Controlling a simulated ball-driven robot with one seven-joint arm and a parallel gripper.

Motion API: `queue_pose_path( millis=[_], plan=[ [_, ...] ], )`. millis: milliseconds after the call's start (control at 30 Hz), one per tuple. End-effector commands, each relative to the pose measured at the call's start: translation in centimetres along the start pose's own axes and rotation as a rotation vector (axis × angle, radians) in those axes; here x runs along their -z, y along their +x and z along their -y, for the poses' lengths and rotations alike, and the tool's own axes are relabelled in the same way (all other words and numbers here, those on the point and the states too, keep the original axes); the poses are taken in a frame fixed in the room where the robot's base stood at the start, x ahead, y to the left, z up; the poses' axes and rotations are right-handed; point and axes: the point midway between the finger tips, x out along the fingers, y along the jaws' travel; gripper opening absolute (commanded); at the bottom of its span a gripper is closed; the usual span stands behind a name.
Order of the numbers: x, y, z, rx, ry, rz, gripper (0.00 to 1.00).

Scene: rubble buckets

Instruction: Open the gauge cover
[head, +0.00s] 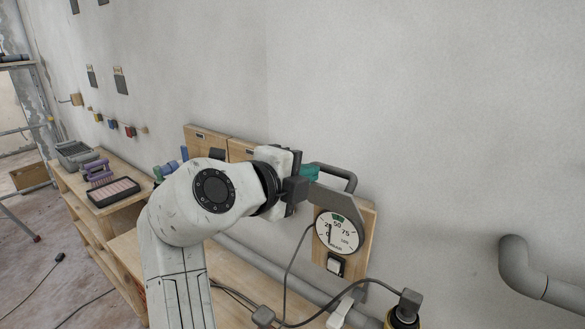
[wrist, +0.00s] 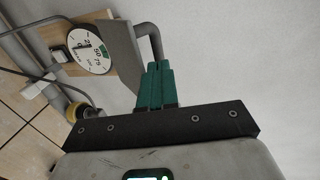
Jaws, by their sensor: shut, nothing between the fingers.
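The gauge (head: 338,232) has a round white dial on a wooden board and its face shows. The grey gauge cover (head: 338,201) stands out from the board above the dial, with a dark bar handle (head: 340,173). In the wrist view the cover (wrist: 123,52) and the bent handle (wrist: 150,32) are just beyond my fingers, with the dial (wrist: 88,50) to the left. My gripper (head: 309,173) has teal fingers, which are shut and empty. Its fingertips (wrist: 157,66) are close to the handle's end; I cannot tell whether they touch. My gripper hides part of the cover's left side.
A switch (head: 335,264) sits below the dial, with a cable hanging nearby. A grey pipe (head: 525,272) bends out at the right. A wooden bench (head: 120,238) on the left holds a tray (head: 113,191) and brushes.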

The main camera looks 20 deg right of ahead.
Motion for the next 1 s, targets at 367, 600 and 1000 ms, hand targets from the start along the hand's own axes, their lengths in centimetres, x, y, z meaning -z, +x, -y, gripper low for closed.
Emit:
queue_pose_path(
  millis=[367, 600, 1000],
  plan=[
    [0.0, 3.6, 0.0, -0.001, -0.001, 0.001, 0.0],
    [0.0, 3.8, -0.1, -0.001, -0.001, 0.0, 0.0],
    [0.1, 5.5, 1.5, -0.152, 0.01, -0.003, 0.0]
  ],
)
